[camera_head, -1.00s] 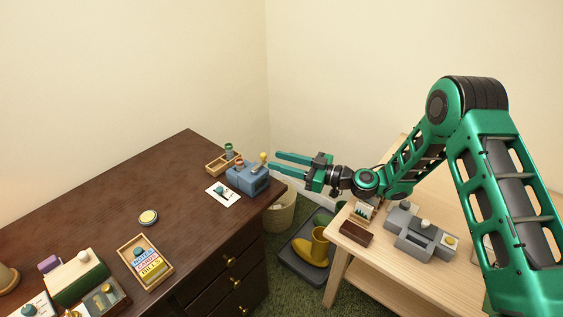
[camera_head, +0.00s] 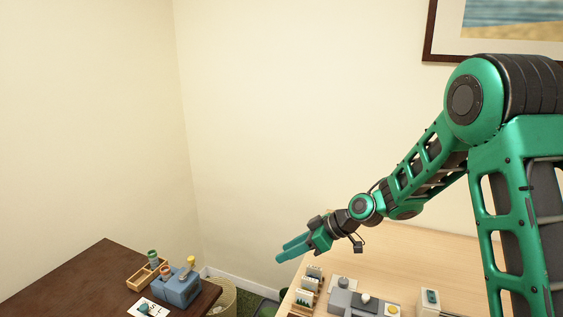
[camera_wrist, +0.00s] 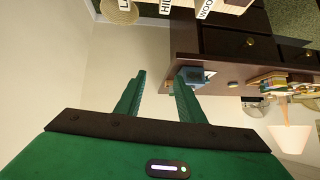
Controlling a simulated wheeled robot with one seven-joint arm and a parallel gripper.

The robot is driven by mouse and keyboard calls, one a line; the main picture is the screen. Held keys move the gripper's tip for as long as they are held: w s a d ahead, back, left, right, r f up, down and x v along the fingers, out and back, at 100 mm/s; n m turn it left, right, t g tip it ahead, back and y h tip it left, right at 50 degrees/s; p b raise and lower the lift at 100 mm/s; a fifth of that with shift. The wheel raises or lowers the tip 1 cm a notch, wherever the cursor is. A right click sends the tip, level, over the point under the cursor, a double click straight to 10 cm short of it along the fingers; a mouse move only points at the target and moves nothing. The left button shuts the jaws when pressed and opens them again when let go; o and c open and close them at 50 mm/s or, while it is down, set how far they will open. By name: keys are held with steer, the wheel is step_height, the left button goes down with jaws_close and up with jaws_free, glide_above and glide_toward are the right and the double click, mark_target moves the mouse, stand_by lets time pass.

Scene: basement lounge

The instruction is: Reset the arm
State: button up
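My gripper (camera_head: 281,252) is at the end of my green arm, in the middle of the head view, pointing left and slightly down. It hangs in the air at the left edge of the light wood table. In the wrist view its two green fingers (camera_wrist: 158,90) stand apart with nothing between them, so it is open and empty. Nothing touches the fingers.
The dark desk (camera_head: 75,281) at lower left bears a blue-grey box (camera_head: 178,288), a wooden tray (camera_head: 141,279) and a white card (camera_head: 147,308). The light table (camera_head: 440,252) bears grey blocks (camera_head: 352,300). A bin (camera_head: 222,298) stands between. A picture frame (camera_head: 429,40) hangs upper right.

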steer(key=s+d+r+m+h, duration=0.2)
steer(key=s+d+m, duration=0.15)
steer(key=d, duration=0.55)
steer(key=s+d+r+m+h, duration=0.25)
steer(key=s+d, duration=0.25)
steer(key=d, duration=0.4)
steer(key=s+d+r+m+h, duration=0.1)
steer(key=s+d+m+h, duration=0.3)
steer(key=d, duration=0.6)
steer(key=s+d+r+m+g, duration=0.1)
steer(key=s+d+m, duration=0.3)
steer(key=s, duration=0.8)
steer(key=s+d+r+m+g, duration=0.2)
steer(key=s+d+m, duration=0.3)
steer(key=s, duration=0.7)
steer(key=shift+d+m+h, duration=0.3)
steer(key=shift+d+h, duration=0.05)
steer(key=shift+d, duration=0.45)
